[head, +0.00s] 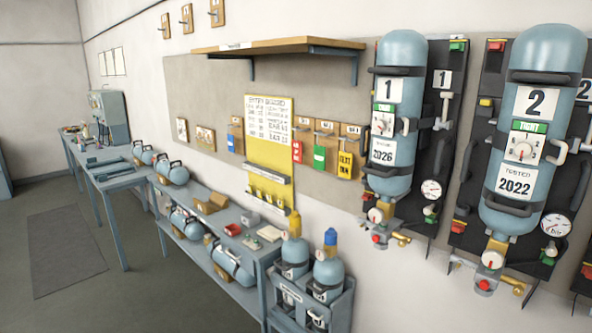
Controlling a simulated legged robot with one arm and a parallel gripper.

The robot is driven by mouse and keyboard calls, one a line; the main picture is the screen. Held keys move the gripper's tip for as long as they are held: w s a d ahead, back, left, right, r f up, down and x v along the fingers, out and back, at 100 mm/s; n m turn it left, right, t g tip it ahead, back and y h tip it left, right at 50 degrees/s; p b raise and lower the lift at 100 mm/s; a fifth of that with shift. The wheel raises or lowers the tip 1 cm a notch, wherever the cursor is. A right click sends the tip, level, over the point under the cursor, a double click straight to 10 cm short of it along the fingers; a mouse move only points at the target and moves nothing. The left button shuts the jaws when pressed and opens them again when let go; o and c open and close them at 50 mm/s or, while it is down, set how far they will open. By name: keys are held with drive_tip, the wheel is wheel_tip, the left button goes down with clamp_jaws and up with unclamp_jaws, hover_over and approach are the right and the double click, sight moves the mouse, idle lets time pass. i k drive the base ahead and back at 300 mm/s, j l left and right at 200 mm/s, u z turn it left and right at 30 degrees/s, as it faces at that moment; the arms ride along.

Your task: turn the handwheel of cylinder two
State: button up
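Cylinder two (545,70) is a light blue cylinder hanging upside down on a dark wall backplate at the right. It bears a white "2" label (536,103), a green tag, a dial plate (523,149) and a "TESTED 2022" label (515,184). At its bottom end is a brass valve with a pale round part (491,259), which looks like the handwheel, and a red knob (484,286) below it. Their exact shapes are too small to tell. A round pressure gauge (556,225) sits to the right of the valve. My gripper is not in view.
Cylinder one (403,50) hangs the same way to the left, labelled 2026. A wooden shelf (280,46) juts from the wall. Below stand a rack (285,318) with blue-grey bottles and a long bench (110,180). The floor (150,290) at left is open.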

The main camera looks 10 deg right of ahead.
sight(492, 258)
drive_tip(key=z, duration=1.35)
